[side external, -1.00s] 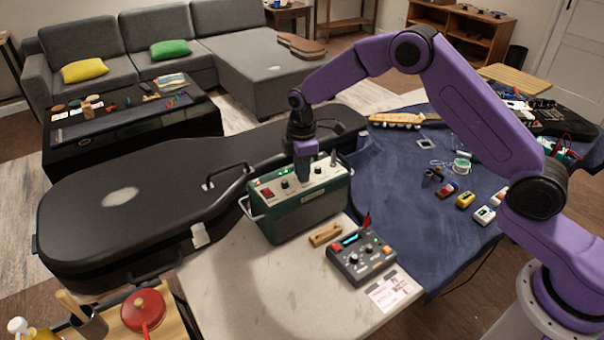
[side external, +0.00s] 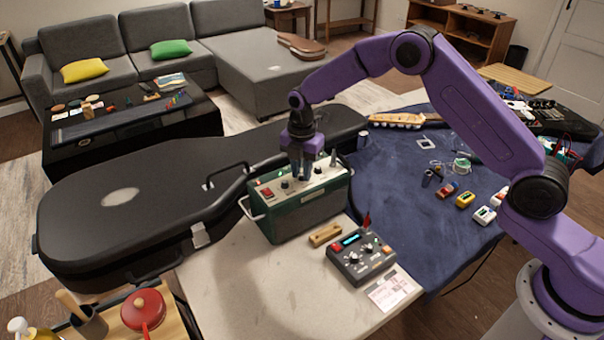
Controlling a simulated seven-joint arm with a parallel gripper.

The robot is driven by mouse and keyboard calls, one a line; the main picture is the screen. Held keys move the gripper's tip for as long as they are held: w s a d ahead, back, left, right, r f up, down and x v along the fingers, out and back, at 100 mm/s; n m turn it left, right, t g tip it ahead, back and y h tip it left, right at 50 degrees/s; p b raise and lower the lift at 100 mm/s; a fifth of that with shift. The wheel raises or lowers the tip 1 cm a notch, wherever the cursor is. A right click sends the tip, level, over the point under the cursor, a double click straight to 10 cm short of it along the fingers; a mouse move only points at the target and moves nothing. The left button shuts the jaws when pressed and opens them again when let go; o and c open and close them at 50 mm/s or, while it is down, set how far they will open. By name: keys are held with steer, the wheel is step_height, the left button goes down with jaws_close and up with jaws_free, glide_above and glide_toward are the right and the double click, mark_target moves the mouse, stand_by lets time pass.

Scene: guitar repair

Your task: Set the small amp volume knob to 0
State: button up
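The small amp (side external: 300,214) is a dark green box with a pale control panel on top, standing on the light worktop. A red switch (side external: 266,194) sits at the panel's left end, with a dark knob (side external: 285,184) beside it. Another knob (side external: 318,169) shows toward the right of the panel. My gripper (side external: 301,176) points down at the middle of the panel, its fingertips at panel height. The fingers hide what lies between and behind them, so I cannot tell whether they hold a knob. The knob labels are too small to read.
A grey pedal unit (side external: 361,262) and a small wooden block (side external: 325,236) stand in front of the amp. A black guitar case (side external: 130,210) lies to its left. A blue cloth (side external: 400,200) with small parts lies to the right.

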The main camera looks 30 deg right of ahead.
stand_by(0.3)
steer(key=m, duration=1.2)
steer(key=c, duration=0.5)
